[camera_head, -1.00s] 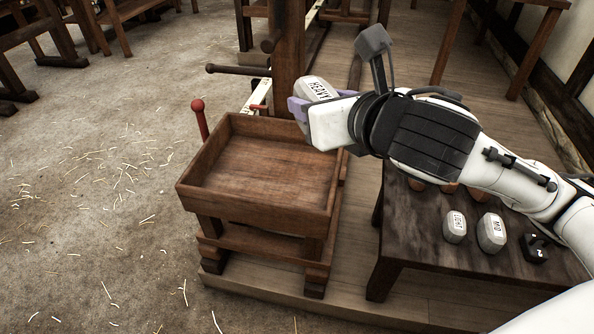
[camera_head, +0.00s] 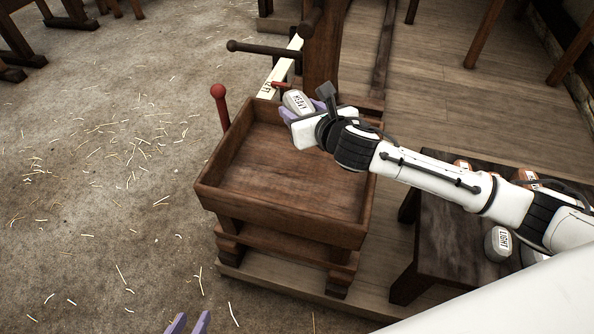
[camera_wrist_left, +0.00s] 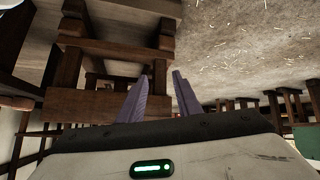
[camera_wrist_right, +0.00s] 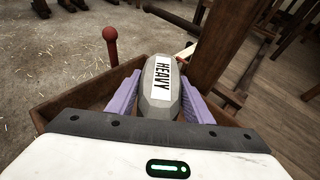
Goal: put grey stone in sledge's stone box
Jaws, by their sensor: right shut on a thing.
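The grey stone (camera_head: 297,103), labelled HEAVY, is held by my right gripper (camera_head: 303,111) over the far edge of the sledge's stone box. In the right wrist view the stone (camera_wrist_right: 161,88) sits between the two purple fingers (camera_wrist_right: 163,98). The stone box (camera_head: 210,188) is an open wooden tray on the sledge (camera_head: 290,249); its visible floor is bare. My left gripper (camera_head: 188,323) shows at the bottom edge of the head view. In the left wrist view its fingers (camera_wrist_left: 160,95) are apart with nothing between them.
A red-knobbed lever (camera_head: 219,92) stands beside the box's left side. A wooden post (camera_head: 321,50) with a handle rises behind it. A dark table (camera_head: 440,235) at right bears a stone labelled LIGHT (camera_head: 498,243) and others partly hidden. Straw-strewn floor lies open at left.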

